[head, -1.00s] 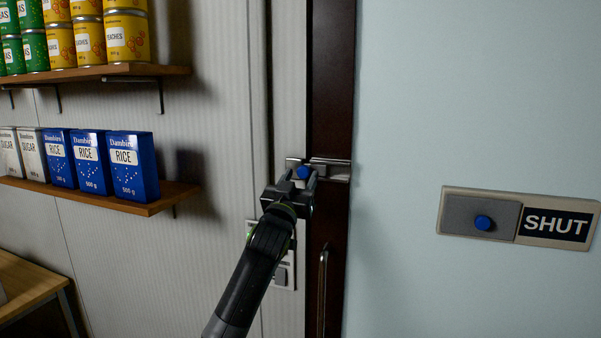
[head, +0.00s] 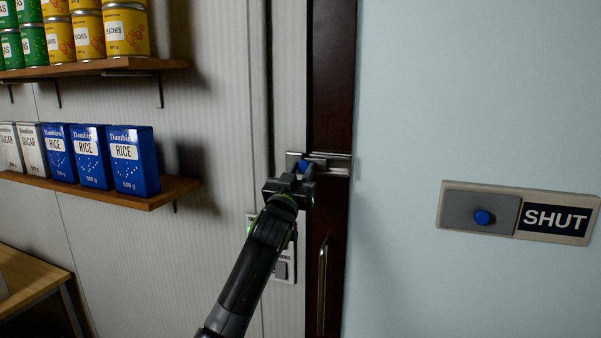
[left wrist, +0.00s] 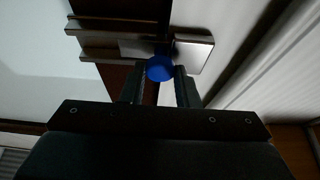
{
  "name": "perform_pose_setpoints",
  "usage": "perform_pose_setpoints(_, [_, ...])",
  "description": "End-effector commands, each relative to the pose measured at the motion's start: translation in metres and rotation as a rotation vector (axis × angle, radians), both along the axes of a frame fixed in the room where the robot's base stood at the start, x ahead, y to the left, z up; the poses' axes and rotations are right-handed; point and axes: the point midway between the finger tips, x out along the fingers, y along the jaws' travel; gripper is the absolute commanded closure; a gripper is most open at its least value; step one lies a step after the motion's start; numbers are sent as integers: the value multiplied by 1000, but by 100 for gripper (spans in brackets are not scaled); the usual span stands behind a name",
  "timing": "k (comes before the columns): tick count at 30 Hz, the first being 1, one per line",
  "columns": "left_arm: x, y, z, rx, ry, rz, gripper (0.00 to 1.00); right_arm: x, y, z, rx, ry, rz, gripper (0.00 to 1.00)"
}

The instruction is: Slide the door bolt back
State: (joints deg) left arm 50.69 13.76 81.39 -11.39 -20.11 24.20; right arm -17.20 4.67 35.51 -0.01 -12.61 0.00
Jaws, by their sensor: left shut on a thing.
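The door bolt (head: 334,164) is a bright metal fitting on the dark brown upright (head: 331,95), with its left end reaching the pale wall strip. Its blue knob (head: 304,166) is near the left end. My left gripper (head: 302,172) is at the bolt, shut on the knob, with its arm coming up from below. In the left wrist view the round blue knob (left wrist: 159,68) sits between the tips of my two fingers (left wrist: 160,88). A metal plate (left wrist: 194,54) is just right of the knob there. My right gripper is not in view.
A vertical handle (head: 322,285) is below the bolt. A panel reading SHUT (head: 556,220), with its own blue knob (head: 483,217), is on the pale blue surface at right. Shelves with rice boxes (head: 135,160) and cans (head: 125,32) stand at left, clear of the arm.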

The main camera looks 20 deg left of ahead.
Motion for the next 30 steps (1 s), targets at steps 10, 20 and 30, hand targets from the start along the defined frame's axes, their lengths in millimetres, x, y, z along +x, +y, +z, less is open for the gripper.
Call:
perform_pose_setpoints(10, [-1,-40,-4,-1,-1,-2,100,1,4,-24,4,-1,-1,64])
perform_pose_setpoints(20, [-1,-45,-1,-4,2,-2,69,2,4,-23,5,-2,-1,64])
perform_pose_setpoints(30, [-1,-44,0,-1,1,1,50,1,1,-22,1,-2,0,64])
